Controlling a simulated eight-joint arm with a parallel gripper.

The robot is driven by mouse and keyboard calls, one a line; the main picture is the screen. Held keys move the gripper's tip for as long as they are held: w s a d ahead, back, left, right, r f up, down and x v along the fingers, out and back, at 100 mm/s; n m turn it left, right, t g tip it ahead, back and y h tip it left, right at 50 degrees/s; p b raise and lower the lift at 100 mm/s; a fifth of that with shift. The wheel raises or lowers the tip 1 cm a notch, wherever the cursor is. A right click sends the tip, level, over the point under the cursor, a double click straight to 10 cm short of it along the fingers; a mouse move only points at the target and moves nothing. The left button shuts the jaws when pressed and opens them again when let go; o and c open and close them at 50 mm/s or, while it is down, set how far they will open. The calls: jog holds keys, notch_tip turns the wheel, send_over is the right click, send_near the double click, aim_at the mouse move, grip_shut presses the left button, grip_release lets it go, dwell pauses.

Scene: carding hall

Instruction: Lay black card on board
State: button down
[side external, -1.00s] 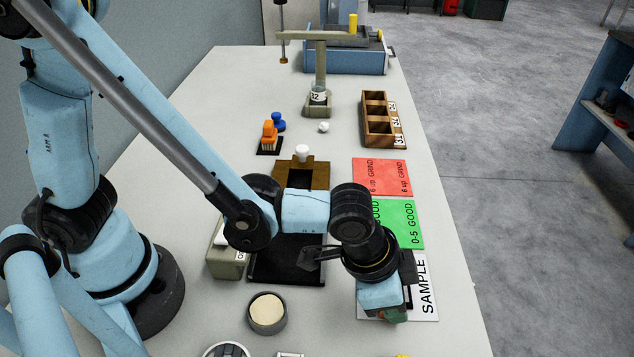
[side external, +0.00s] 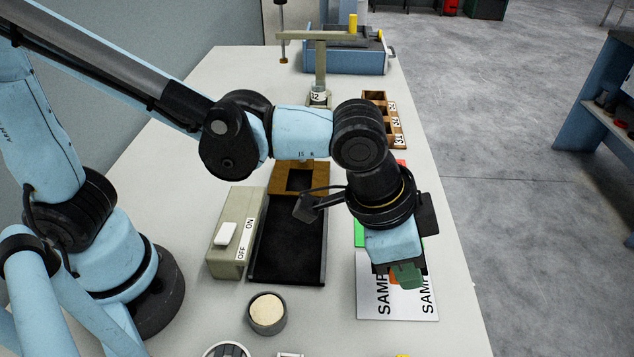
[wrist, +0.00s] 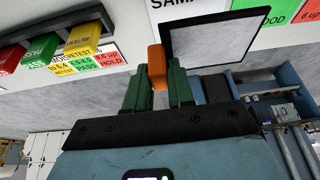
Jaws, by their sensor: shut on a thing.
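My gripper (side external: 398,278) is over the white SAMPLE board (side external: 367,304) at the right edge of the table. In the wrist view its two green fingers (wrist: 160,88) are shut on an orange grip block (wrist: 156,66). A black-edged card (wrist: 212,38) with a pale grey, speckled face shows beside the block and appears joined to it. In the side view my gripper hides most of the card, so I cannot tell its height over the board. The board's lower part shows bare, with lettering on both sides of the gripper.
A black-lined tray (side external: 290,245) lies left of the board, beside an ON/OFF switch box (side external: 235,235). A round pot (side external: 267,313) stands in front. Green (side external: 360,232) and red sheets lie behind the board, partly hidden by my arm. A wooden compartment rack (side external: 397,135) stands farther back.

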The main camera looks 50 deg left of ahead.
jog(key=shift+a+r, duration=0.25)
jog(key=shift+a, duration=0.15)
jog(key=s+a, duration=0.3)
jog(key=a, duration=0.5)
jog(key=s+a, duration=0.3)
jog(key=a, duration=0.5)
jog(key=shift+s+d+f, duration=0.1)
jog(key=shift+f, duration=4.35)
jog(key=shift+f, duration=0.15)
jog(key=c, duration=1)
grip_release()
jog(key=shift+r, duration=0.25)
